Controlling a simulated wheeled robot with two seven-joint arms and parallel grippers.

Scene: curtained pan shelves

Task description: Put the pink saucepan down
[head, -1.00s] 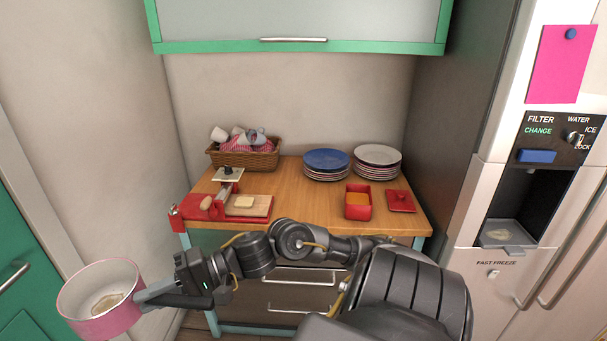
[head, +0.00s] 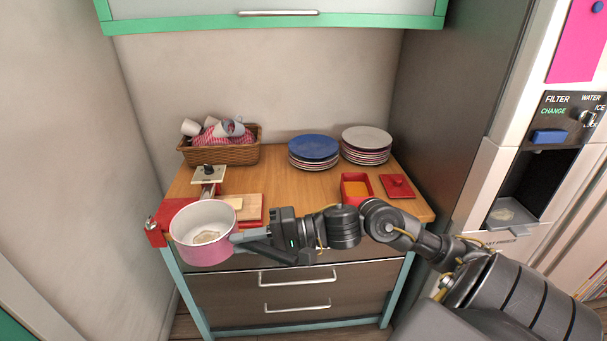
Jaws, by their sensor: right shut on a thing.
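The pink saucepan (head: 206,252) has a pale inside with a brownish patch on its bottom. It is upright in the head view, in front of the left front part of the wooden counter (head: 290,193). My right gripper (head: 243,242) is shut on its grey handle, to the right of the pan. The pan hides part of the red slicer-like device (head: 158,222) behind it. I cannot tell the pan's exact height over the counter edge. My left gripper is not in view.
A wicker basket with cups (head: 222,152) stands at the back left. A blue-topped plate stack (head: 314,150) and a white-topped stack (head: 367,143) stand at the back. A red butter dish (head: 356,188) and its red lid (head: 397,186) lie right. Bare wood shows in the middle.

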